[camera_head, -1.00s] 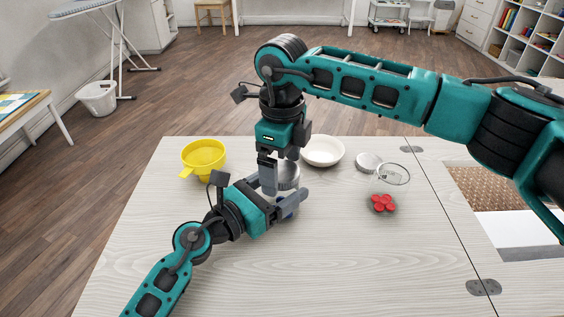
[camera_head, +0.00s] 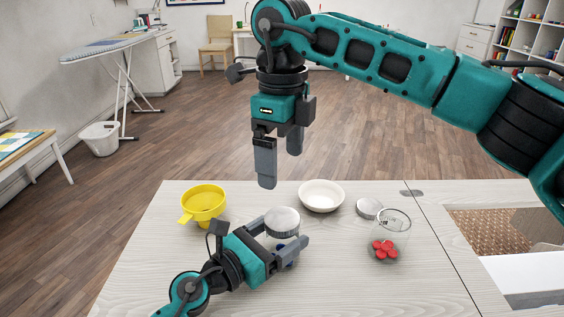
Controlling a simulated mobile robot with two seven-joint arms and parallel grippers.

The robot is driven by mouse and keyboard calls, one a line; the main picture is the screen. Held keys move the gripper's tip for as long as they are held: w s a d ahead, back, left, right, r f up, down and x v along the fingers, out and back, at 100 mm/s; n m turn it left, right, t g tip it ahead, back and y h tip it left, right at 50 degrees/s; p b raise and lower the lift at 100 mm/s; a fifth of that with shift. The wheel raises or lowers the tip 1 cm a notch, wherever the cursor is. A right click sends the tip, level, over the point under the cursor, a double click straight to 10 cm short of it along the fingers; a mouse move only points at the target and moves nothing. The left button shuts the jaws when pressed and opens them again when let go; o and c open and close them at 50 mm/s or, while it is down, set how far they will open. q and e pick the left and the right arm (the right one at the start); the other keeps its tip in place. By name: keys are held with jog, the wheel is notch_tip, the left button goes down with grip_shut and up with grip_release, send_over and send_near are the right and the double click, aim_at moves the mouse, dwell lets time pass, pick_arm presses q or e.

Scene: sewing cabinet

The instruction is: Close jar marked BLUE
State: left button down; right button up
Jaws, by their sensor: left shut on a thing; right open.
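A clear jar with blue contents (camera_head: 289,262) stands on the table, mostly hidden by my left gripper. A silvery round lid (camera_head: 282,220) sits on top of it and looks about level; I cannot tell how tightly it is seated. My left gripper (camera_head: 284,240) is shut on the jar, its fingers around the body below the lid. My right gripper (camera_head: 280,160) is open and empty, pointing down above and apart from the lid. No written mark on the jar is readable.
An open glass jar with red pieces (camera_head: 385,248) stands to the right, with a loose silvery lid (camera_head: 369,208) beside it. A white bowl (camera_head: 321,196) is behind, and a yellow funnel-like cup (camera_head: 204,202) is at left. The table front (camera_head: 340,295) is clear.

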pick_arm(q)
grip_release()
jog(key=b+v, duration=0.1)
jog(key=v, duration=1)
jog(key=shift+s+a+f, duration=0.15)
jog(key=shift+s+a, duration=0.5)
